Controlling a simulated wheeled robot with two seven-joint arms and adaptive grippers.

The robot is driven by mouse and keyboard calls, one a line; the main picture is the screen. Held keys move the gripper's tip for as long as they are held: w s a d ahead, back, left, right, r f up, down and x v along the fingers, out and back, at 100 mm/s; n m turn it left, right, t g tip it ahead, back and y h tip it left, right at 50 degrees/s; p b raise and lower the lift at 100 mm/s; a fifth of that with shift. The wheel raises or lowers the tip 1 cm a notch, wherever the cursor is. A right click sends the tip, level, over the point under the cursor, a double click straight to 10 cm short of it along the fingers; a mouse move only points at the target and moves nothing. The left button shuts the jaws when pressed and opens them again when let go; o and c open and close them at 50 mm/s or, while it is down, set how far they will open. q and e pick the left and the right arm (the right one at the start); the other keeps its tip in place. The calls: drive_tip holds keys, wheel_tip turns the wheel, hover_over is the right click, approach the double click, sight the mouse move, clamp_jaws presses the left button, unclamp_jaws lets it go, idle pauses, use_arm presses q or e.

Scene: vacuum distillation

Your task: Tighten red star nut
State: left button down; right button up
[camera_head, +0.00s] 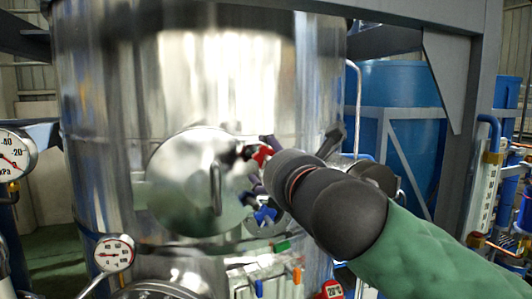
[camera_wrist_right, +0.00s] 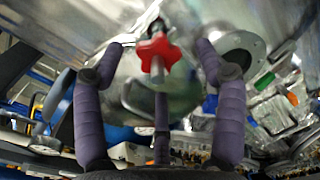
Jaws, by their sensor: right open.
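The red star nut (camera_wrist_right: 159,52) shows in the right wrist view on a metal bolt, a little beyond my fingers. In the head view only a small red part of the star nut (camera_head: 262,155) shows beside my wrist, at the right edge of the round steel hatch (camera_head: 190,180). My right gripper (camera_wrist_right: 160,65) is open, with purple padded fingers to the left, right and below the nut; I see no finger touching it. In the head view the right gripper (camera_head: 258,180) is mostly hidden behind its own wrist. My left gripper is not in view.
The large shiny steel vessel (camera_head: 110,100) fills the middle. Pressure gauges stand at left (camera_head: 14,152) and lower left (camera_head: 114,253). A grey steel frame (camera_head: 484,100) and blue tank (camera_head: 400,85) are at right. Valves with coloured handles (camera_head: 282,246) lie below the hatch.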

sight(265, 159)
drive_tip(key=shift+p+x, duration=0.35)
drive_tip(key=shift+x, duration=1.4)
drive_tip(key=shift+s, duration=0.1)
drive_tip(key=c, duration=1.1)
